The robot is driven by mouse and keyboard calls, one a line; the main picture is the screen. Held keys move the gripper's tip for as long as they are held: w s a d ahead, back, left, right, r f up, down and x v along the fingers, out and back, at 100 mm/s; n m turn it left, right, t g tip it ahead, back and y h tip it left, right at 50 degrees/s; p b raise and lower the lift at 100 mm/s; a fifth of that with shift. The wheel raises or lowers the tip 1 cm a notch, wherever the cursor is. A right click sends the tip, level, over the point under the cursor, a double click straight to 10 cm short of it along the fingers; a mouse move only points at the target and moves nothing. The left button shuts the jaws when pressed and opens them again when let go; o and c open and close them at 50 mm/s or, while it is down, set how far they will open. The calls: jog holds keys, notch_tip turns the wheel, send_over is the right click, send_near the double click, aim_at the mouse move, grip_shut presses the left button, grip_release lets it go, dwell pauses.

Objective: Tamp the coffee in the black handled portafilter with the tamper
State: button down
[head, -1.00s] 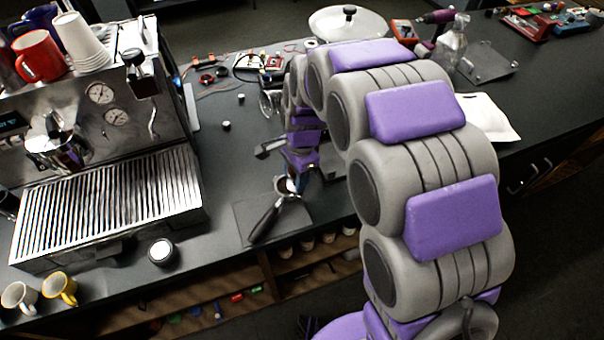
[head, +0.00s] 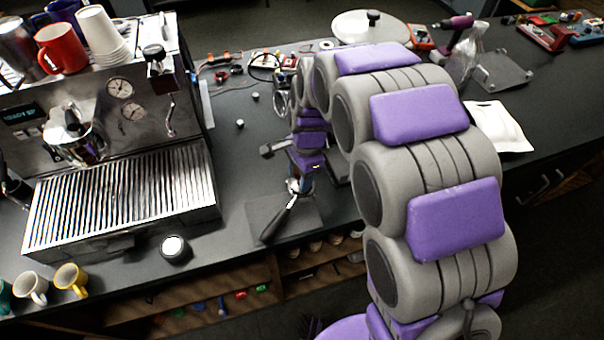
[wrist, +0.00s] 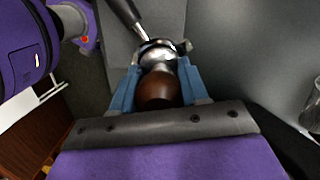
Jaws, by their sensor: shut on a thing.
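The black handled portafilter (head: 282,214) lies on a dark mat (head: 258,215) near the counter's front edge, its handle toward the front. In the wrist view its black handle (wrist: 125,12) runs up and left from the basket. The tamper (wrist: 158,90) has a brown wooden knob and a shiny metal base. My gripper (wrist: 160,76), with blue fingers, is shut on the tamper. The tamper's base is at the portafilter basket; I cannot tell whether it presses on the coffee. The coffee is hidden under it.
The espresso machine (head: 120,130) stands at the left, with a round dark item (head: 174,248) in front of it. Cups (head: 70,278) stand at the front left. A clear glass thing (wrist: 313,105) is at the right edge of the wrist view. The counter behind the mat has some bare room.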

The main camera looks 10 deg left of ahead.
jog(key=shift+d+r, duration=0.3)
jog(key=shift+d, duration=0.6)
jog(key=shift+a+f+p, duration=0.2)
jog(key=shift+a+p, duration=0.3)
jog(key=shift+a, duration=1.25)
jog(key=shift+d+r, duration=0.1)
jog(key=shift+d, duration=0.75)
jog(key=shift+a, duration=0.1)
jog(key=shift+d, duration=0.75)
jog(key=shift+a, duration=0.3)
jog(key=shift+d, duration=0.25)
jog(key=shift+a+f, duration=0.15)
jog(key=shift+f, duration=0.15)
